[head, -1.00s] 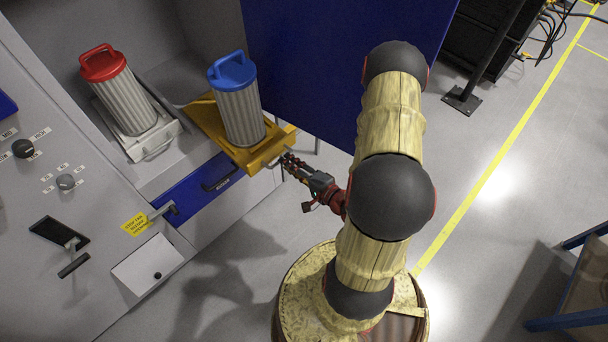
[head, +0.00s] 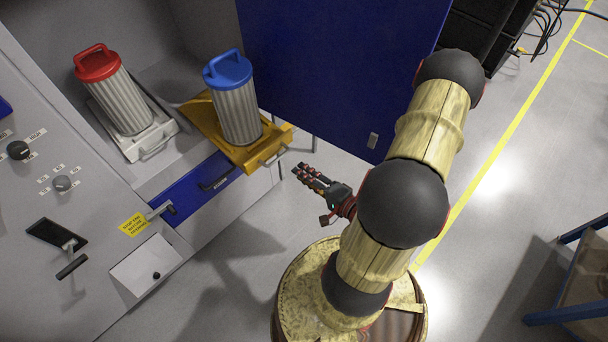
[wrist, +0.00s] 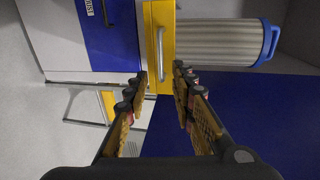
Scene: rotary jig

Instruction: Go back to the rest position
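My gripper (head: 310,176) is out in free air, to the right of the yellow tray (head: 276,139) and apart from its handle. In the wrist view my gripper (wrist: 160,82) has its two fingers spread with a clear gap and nothing between them. The yellow tray's front and its metal handle (wrist: 160,55) show beyond the fingertips. A ribbed filter with a blue cap (head: 238,112) stands upright on the yellow tray.
A ribbed filter with a red cap (head: 124,100) stands on a white tray (head: 156,148) to the left. A blue door panel (head: 330,70) stands open behind my arm. A grey control panel (head: 50,220) is at left. Open floor lies at right.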

